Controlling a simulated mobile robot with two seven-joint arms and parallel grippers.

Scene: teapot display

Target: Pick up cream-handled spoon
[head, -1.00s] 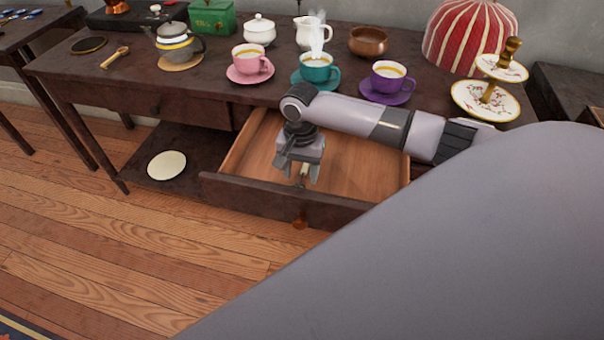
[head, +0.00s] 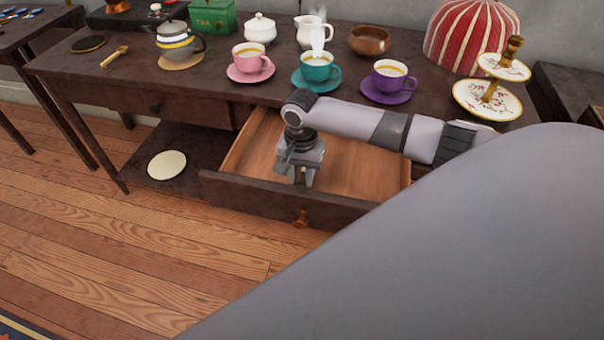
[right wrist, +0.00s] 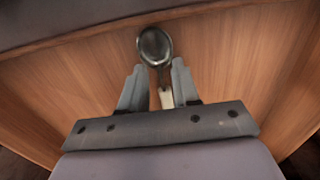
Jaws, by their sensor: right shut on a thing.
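The cream-handled spoon (right wrist: 154,44) shows in the right wrist view, with its dark metal bowl beyond the fingertips and its cream handle (right wrist: 166,98) between the fingers. My right gripper (right wrist: 158,66) is shut on the spoon at its handle. In the head view my right gripper (head: 302,183) points down inside the open drawer (head: 360,168), near its front wall. The spoon is too small or hidden to make out there. My left gripper is not in view.
The table (head: 215,92) above the drawer carries a pink cup (head: 248,58), a teal cup (head: 316,73), a purple cup (head: 389,76) and a teapot (head: 180,45). A wooden spoon (head: 114,57) lies at the left. The rest of the drawer floor looks bare.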

